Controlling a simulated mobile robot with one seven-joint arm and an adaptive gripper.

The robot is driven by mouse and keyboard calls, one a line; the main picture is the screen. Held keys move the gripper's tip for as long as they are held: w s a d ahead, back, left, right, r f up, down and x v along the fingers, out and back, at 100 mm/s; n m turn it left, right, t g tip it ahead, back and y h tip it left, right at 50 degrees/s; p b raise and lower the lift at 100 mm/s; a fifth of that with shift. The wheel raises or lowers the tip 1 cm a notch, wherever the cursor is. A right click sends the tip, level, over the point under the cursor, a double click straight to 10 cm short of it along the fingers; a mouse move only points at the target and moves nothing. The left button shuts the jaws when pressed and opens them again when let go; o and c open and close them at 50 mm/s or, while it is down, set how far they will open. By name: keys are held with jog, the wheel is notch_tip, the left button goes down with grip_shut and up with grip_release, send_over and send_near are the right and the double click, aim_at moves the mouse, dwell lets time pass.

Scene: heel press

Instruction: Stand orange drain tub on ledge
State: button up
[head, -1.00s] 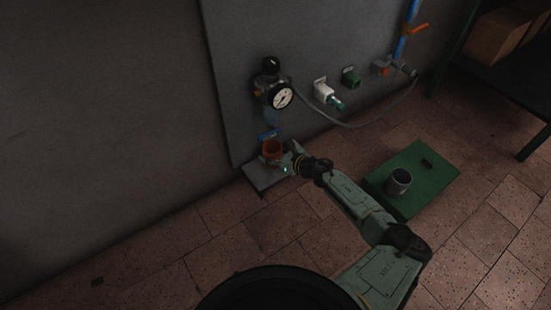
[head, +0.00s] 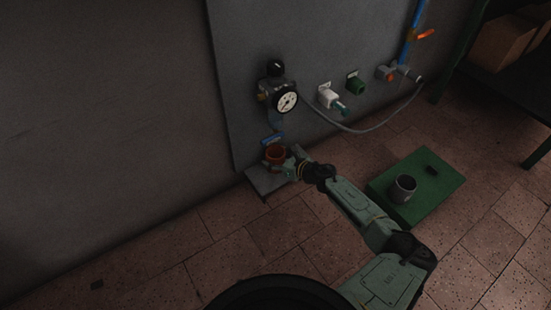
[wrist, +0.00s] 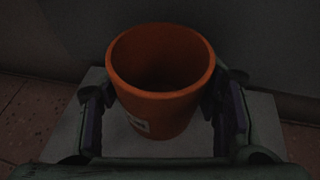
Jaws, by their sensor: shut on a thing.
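The orange drain tub (head: 275,154) is upright at the ledge, below the gauge unit on the wall panel. In the wrist view the tub (wrist: 160,95) stands between the two fingers of my gripper (wrist: 165,115), with its open mouth up and a small pale label low on its side. My gripper (head: 288,165) is shut on the tub. The grey ledge (head: 262,183) lies under the tub; it also shows in the wrist view (wrist: 262,118). Whether the tub's base touches the ledge is hard to tell.
A white fitting (head: 329,97), a green fitting (head: 356,86) and a grey hose (head: 372,128) are to the right. A grey cup (head: 403,188) stands on a green platform (head: 440,195).

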jog(key=shift+f, duration=0.1)
jog(key=o, duration=1.1)
jog(key=shift+o, duration=0.2)
